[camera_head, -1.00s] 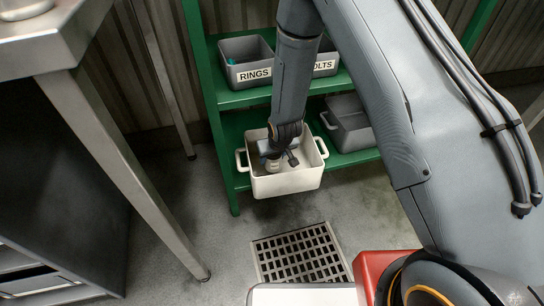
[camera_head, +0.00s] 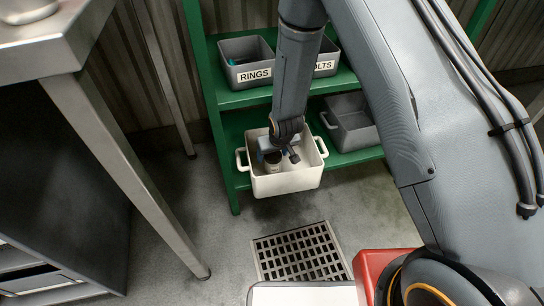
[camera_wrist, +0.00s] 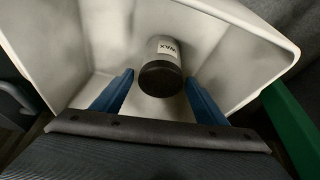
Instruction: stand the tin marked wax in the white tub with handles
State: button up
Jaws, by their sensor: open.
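The tin marked WAX (camera_wrist: 161,66), with a dark lid and a pale label, stands inside the white tub with handles (camera_wrist: 230,38). The tub (camera_head: 288,184) sits on the lower green shelf in the head view. My gripper (camera_wrist: 158,98) is open, one blue finger on each side of the tin in the wrist view, with gaps between fingers and tin. In the head view my gripper (camera_head: 282,157) reaches down into the tub, and the tin (camera_head: 273,160) shows small and dark-topped beside it, partly hidden.
A grey bin (camera_head: 352,126) stands right of the tub on the lower shelf. Bins marked RINGS (camera_head: 246,62) and, partly hidden, OLTS (camera_head: 326,58) stand above. A steel table leg (camera_head: 130,170) is at left. The floor around the drain grate (camera_head: 300,254) is clear.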

jog(key=s+a+r+n+g+p, duration=0.1)
jog(key=s+r+p, duration=0.1)
jog(key=s+r, duration=0.8)
jog(key=s+a+r+g+p, duration=0.1)
jog(key=s+r, duration=0.5)
jog(key=r, duration=0.8)
jog(key=s+d+r+g, duration=0.1)
jog(key=s+r, duration=0.4)
jog(key=s, duration=0.3)
jog(key=s+d+r+n+g+h, duration=0.1)
jog(key=s+r, duration=0.3)
jog(key=s, duration=0.4)
jog(key=shift+r, duration=0.35)
jog(key=shift+d+r, duration=0.1)
jog(key=d+r+m+p, duration=0.3)
jog(key=d+r+p, duration=0.6)
jog(key=r+p, duration=0.3)
jog(key=d+r+m+p, duration=0.3)
jog(key=d+r+p, duration=0.7)
jog(key=r+p, duration=0.3)
jog(key=shift+s+d+h+p, duration=0.2)
jog(key=shift+h+p, duration=0.1)
jog(key=shift+p, duration=0.75)
